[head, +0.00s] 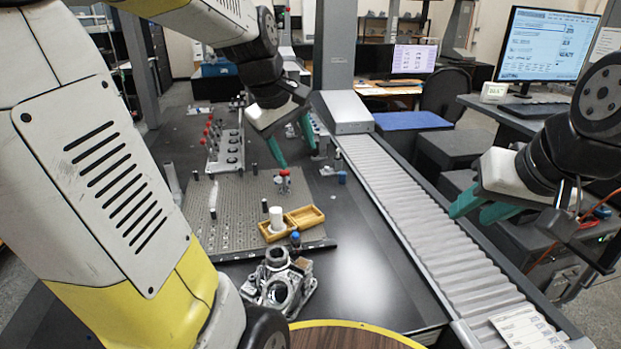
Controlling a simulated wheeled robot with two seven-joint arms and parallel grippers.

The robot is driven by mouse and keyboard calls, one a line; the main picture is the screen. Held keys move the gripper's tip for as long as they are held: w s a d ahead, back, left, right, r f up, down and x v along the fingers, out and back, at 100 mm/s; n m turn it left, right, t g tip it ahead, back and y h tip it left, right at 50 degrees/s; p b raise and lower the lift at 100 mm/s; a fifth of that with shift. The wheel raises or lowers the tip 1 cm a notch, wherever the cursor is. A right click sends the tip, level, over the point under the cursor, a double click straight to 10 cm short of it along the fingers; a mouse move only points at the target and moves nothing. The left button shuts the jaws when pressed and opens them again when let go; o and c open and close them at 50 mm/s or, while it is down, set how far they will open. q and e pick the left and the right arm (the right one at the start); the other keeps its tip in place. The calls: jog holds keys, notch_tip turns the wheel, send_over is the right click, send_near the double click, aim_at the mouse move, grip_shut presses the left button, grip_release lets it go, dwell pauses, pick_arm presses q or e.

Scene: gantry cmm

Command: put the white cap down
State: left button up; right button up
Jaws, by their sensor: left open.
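A white cylindrical piece (276,219), which looks like the white cap, stands upright at the wooden tray (306,217) on the perforated plate. I cannot tell whether it sits inside a compartment. My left gripper (297,156) is open, with its green fingers apart and nothing between them. It hangs above the far right part of the plate, beyond and above the white piece and apart from it. My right gripper (467,217) has its green fingers apart and empty, over the roller conveyor's right side.
A metal housing (279,283) stands in front of the tray. The roller conveyor (420,215) runs along the right. The dark table between is mostly clear.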

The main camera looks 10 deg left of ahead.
pick_arm(q)
jog(key=s+d+m+t, duration=0.1)
jog(key=s+d+m, duration=0.3)
jog(key=s+m, duration=0.6)
jog(key=shift+s+d+f+t, duration=0.2)
jog(key=shift+s+t, duration=0.2)
jog(key=shift+s, duration=1.45)
